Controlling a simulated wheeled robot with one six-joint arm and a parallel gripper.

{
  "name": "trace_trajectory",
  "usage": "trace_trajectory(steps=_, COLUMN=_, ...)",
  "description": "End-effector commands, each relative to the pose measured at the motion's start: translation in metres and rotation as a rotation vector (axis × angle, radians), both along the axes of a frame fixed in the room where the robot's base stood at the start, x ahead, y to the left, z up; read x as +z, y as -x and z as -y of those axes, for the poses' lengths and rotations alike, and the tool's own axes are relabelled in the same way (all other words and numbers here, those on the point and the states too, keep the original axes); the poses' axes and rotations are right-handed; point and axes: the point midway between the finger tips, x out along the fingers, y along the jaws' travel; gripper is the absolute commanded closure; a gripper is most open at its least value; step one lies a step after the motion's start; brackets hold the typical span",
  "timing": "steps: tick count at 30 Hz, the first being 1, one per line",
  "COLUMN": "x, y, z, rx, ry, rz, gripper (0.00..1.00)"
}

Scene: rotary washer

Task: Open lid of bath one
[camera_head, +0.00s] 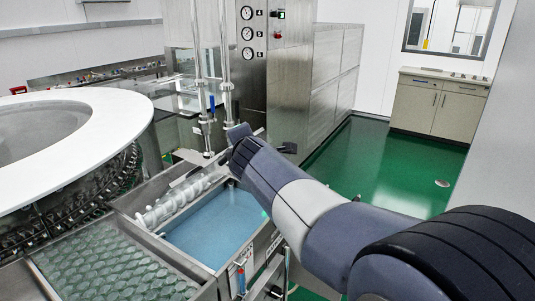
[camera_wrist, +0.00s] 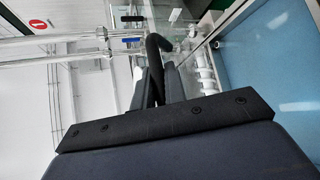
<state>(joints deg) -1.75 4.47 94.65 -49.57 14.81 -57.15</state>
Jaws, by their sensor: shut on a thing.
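The bath (camera_head: 215,225) is a steel-rimmed tank with a blue inside, left of my arm in the head view. Its blue area (camera_wrist: 275,85) fills the right side of the wrist view. I cannot tell a clear lid apart from the bath's surface. In the wrist view my gripper (camera_wrist: 157,82) is shut on a black curved handle (camera_wrist: 158,50). The handle's join to the lid is not clear. In the head view my gripper is at the far end of the bath, with its fingertips largely hidden by my own wrist.
A tray of round glassy pieces (camera_head: 105,265) lies left of the bath. A large white ring table (camera_head: 125,105) stands further left. Vertical steel pipes (camera_head: 226,90) rise just behind my gripper.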

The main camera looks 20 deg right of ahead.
Motion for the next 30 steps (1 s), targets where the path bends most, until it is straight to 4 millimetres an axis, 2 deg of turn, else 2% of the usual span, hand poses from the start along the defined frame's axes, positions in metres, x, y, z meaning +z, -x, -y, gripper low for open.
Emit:
trace_trajectory(steps=1, x=0.007, y=-0.005, z=-0.009, rx=0.004, ry=0.001, rz=0.002, gripper=1.00)
trace_trajectory(steps=6, x=0.032, y=-0.029, z=-0.026, rx=0.002, ry=0.002, rz=-0.001, gripper=1.00)
trace_trajectory(steps=14, x=0.059, y=-0.075, z=-0.062, rx=0.001, ry=0.000, rz=0.000, gripper=1.00)
trace_trajectory(steps=21, x=0.069, y=-0.108, z=-0.087, rx=-0.001, ry=0.000, rz=-0.001, gripper=1.00)
trace_trajectory(steps=30, x=0.071, y=-0.128, z=-0.103, rx=-0.003, ry=-0.001, rz=0.000, gripper=1.00)
